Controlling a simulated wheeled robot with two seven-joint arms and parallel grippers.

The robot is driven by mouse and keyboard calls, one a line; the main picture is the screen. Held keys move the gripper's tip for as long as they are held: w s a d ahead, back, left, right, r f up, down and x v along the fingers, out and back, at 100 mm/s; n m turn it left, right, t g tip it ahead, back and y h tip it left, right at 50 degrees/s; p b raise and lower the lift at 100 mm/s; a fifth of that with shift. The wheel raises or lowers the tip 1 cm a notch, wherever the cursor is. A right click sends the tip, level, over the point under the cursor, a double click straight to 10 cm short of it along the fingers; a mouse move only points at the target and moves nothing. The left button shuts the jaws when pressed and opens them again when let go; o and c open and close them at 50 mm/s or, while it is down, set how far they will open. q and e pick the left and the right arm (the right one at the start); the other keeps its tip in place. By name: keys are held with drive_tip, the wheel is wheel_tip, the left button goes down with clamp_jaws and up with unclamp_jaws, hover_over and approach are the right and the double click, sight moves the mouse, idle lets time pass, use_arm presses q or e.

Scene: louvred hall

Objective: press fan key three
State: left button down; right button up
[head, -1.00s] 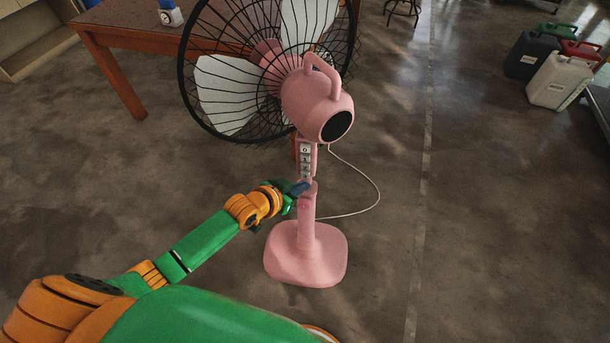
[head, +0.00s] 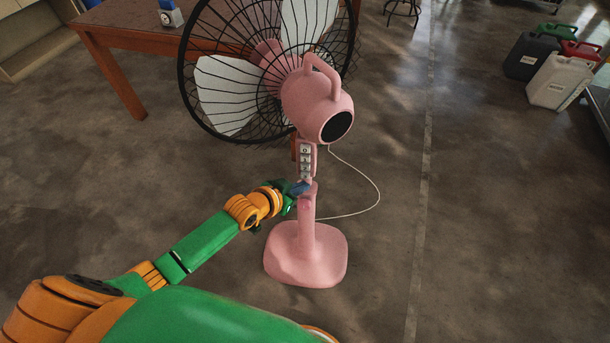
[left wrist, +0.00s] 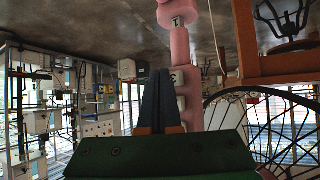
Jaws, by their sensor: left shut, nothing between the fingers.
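The pink fan (head: 318,103) stands on the floor, with a column of small white keys (head: 305,158) on its post below the motor head. My left gripper (head: 303,187) is shut and empty, its dark fingertips at the lower end of the key column. In the left wrist view the shut fingers (left wrist: 161,98) lie beside the pink post (left wrist: 193,98), over part of the key panel. A pale key marked like a 3 (left wrist: 174,79) shows just beside the fingers. Whether the fingertips touch a key I cannot tell. My right gripper is not in view.
The black wire fan cage (head: 232,135) spreads above and left of the post. A wooden table (head: 130,42) stands behind it. A white cord (head: 372,185) loops on the floor at right. Several canisters (head: 560,80) stand far right. Open floor lies right of the fan.

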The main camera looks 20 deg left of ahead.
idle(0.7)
use_arm(q)
drive_tip(key=shift+w+a, duration=0.1)
drive_tip(key=shift+w, duration=0.35)
drive_tip(key=shift+w+b, duration=0.4)
idle(0.4)
drive_tip(key=shift+s+p, duration=0.8)
drive_tip(key=shift+s, duration=0.05)
